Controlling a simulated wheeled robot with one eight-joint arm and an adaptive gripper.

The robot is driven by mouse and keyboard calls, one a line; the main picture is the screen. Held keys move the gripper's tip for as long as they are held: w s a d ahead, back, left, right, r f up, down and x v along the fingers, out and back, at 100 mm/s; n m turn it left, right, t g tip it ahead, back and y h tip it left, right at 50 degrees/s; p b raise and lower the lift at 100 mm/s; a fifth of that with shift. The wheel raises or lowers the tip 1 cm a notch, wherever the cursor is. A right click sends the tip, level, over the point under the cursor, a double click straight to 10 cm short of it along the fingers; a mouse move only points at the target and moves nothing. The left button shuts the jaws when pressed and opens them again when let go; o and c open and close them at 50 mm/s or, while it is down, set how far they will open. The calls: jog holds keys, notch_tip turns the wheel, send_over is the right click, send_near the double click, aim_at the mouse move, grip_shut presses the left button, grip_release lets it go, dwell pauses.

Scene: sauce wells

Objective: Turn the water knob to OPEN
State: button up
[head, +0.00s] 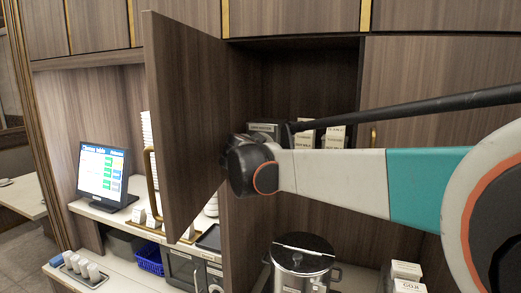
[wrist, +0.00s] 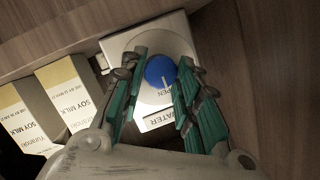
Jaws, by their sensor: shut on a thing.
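The blue water knob (wrist: 160,70) sits on a round pale dial on a white box (wrist: 118,45) labelled WATER. Its white pointer line faces the partly hidden OPEN lettering below it in the wrist view. My gripper (wrist: 162,64), with green-padded fingers, is shut on the knob, one finger on each side. The fingers cover parts of the dial. In the head view my arm reaches into the open cupboard, and the knob and fingertips are hidden there.
Soy milk cartons (wrist: 70,90) stand close left of the gripper in the wrist view. The open cupboard door (head: 185,120) stands left of my arm. A lidded steel pot (head: 302,265) and a screen (head: 104,172) are on lower surfaces.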

jog(key=o, duration=1.1)
jog(key=shift+f, duration=0.1)
jog(key=shift+c, duration=0.2)
notch_tip(320, 180, up, 10)
jog(key=shift+w, duration=0.1)
